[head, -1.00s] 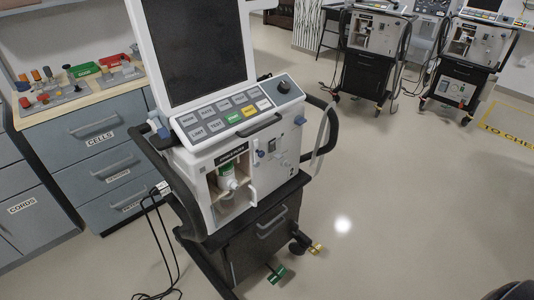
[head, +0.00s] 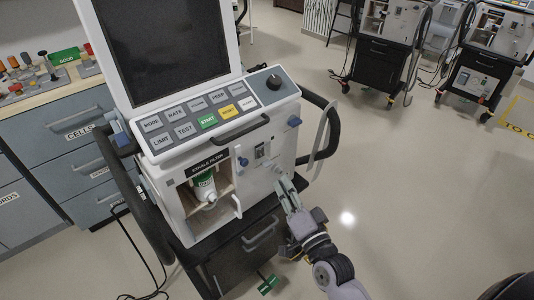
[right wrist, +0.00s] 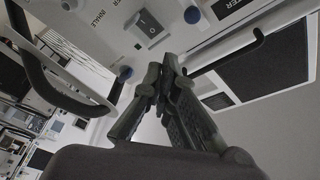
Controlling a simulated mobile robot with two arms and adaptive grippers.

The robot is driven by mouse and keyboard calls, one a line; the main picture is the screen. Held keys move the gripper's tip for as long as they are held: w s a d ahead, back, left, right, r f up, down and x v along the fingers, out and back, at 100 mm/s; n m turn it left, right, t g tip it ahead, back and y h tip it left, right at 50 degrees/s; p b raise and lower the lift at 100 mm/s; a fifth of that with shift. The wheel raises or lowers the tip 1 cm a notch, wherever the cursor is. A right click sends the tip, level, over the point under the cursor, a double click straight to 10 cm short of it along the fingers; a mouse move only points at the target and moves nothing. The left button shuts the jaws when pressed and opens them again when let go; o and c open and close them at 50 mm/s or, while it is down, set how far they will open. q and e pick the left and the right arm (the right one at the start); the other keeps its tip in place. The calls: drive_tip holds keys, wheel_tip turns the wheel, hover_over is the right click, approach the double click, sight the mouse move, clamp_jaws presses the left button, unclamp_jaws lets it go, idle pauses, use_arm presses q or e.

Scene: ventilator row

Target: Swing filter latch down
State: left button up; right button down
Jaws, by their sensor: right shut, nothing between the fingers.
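A small upright white lever (head: 237,206) at the bay's lower right edge looks like the latch, though I cannot be sure. My right gripper (head: 284,187) is shut and empty, in front of the panel to the right of this lever. I cannot tell whether its fingertips touch the panel. In the right wrist view its fingers (right wrist: 166,72) are together below a rocker switch (right wrist: 149,26). My left gripper is out of view.
A black side handle (head: 328,140) curves out at the machine's right. A blue knob (head: 244,161) projects beside the bay. A grey cabinet (head: 60,130) stands left, with cables (head: 145,245) on the floor. Two more ventilators stand at the back right. Open floor lies right.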

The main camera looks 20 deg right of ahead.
sight(242, 163)
drive_tip(key=r, duration=0.3)
drive_tip(key=shift+d+t, duration=0.25)
drive_tip(key=shift+t, duration=0.15)
drive_tip(key=d+p+x, duration=0.1)
drive_tip(key=x, duration=0.9)
drive_tip(key=a+f, duration=0.1)
drive_tip(key=a, duration=0.1)
drive_tip(key=s+a+f, duration=0.1)
drive_tip(key=a, duration=0.1)
drive_tip(key=shift+s+a+f, duration=0.1)
drive_tip(key=shift+f, duration=0.2)
